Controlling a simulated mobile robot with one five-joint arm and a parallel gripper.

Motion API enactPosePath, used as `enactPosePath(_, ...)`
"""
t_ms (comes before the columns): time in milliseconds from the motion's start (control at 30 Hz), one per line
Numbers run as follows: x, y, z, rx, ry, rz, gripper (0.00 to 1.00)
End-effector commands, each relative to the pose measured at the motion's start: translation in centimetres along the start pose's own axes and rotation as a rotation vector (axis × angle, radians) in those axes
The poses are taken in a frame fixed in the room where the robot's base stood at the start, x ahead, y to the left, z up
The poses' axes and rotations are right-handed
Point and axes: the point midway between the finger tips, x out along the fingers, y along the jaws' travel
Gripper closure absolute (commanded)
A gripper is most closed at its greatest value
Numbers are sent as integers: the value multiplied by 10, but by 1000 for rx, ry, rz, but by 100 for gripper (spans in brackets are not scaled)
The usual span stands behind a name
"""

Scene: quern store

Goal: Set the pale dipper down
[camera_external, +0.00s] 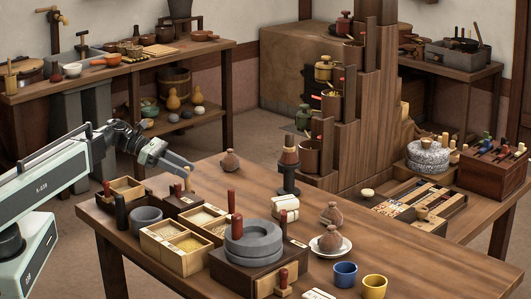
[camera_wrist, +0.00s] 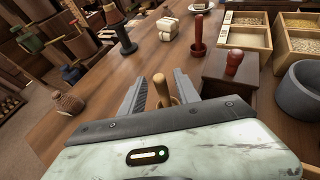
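The pale dipper (camera_wrist: 161,88) is a light wooden piece with an upright handle, between the two fingers of my gripper (camera_wrist: 160,84) in the wrist view. A gap shows on both sides of the handle, so the fingers look open around it. Its lower end is partly hidden by my wrist, and I cannot tell whether it touches the table. In the external view, the pale handle (camera_external: 187,176) shows at the tip of my gripper (camera_external: 188,168), over the table's far left part, by a dark box (camera_external: 176,204).
The wooden table (camera_external: 400,240) holds grain trays (camera_external: 163,257), a grey mortar (camera_external: 147,220), a quern (camera_external: 253,240) and a dark stand (camera_external: 289,180). In the wrist view a red-knobbed box (camera_wrist: 222,76) stands right of my gripper and a brown pot (camera_wrist: 66,103) left. Bare wood lies ahead.

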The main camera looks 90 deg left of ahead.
Motion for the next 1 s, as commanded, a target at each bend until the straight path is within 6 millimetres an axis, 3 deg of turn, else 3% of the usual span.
enactPosePath(333, -4, 0, 6, 0, 0, 1, 63)
enactPosePath(733, -97, 1, 7, -2, 0, 3, 63)
enactPosePath(1000, -122, 0, 4, 0, 0, -1, 63)
